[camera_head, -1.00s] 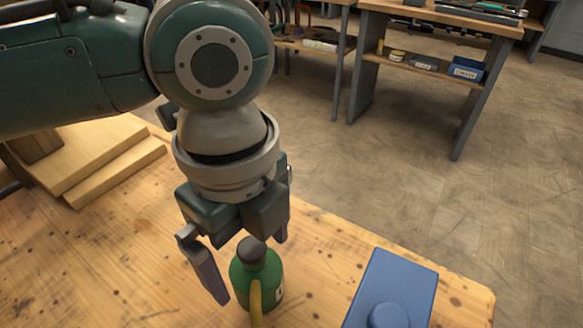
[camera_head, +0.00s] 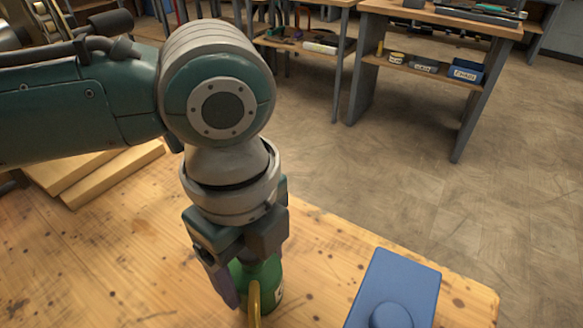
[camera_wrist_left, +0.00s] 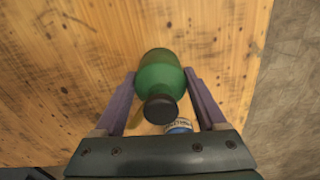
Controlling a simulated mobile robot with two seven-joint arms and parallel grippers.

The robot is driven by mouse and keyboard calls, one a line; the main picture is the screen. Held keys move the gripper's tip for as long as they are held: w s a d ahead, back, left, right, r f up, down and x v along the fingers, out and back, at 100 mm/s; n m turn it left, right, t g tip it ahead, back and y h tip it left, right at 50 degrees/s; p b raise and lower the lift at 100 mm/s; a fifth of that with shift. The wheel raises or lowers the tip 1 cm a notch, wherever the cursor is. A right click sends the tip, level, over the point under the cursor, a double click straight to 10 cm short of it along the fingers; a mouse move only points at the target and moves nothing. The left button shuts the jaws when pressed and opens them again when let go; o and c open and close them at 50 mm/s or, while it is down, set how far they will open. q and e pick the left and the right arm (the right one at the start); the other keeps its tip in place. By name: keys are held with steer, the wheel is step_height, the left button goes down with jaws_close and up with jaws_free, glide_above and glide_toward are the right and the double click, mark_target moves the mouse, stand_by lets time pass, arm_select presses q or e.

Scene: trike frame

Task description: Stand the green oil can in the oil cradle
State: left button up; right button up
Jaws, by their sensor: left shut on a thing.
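The green oil can (camera_head: 267,277) stands on the wooden table, with its yellow handle or spout facing the near side in the head view. In the left wrist view the green can (camera_wrist_left: 160,76) shows its dark cap between the two fingers. My left gripper (camera_head: 243,283) has come down over the can from above, one finger on each side, and is shut on it. The wrist view also shows the left gripper (camera_wrist_left: 163,92) around the can. The gripper hides the can's top in the head view. I cannot make out an oil cradle. My right gripper is not in view.
A blue block with a round knob (camera_head: 395,290) lies on the table (camera_head: 130,270) right of the can. Wooden boards (camera_head: 110,172) lie at the back left. The table's far edge runs behind the can. A shelved bench (camera_head: 430,60) stands beyond the open floor.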

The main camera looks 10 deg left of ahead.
arm_select(q)
jaws_close()
steer(key=shift+r, duration=0.1)
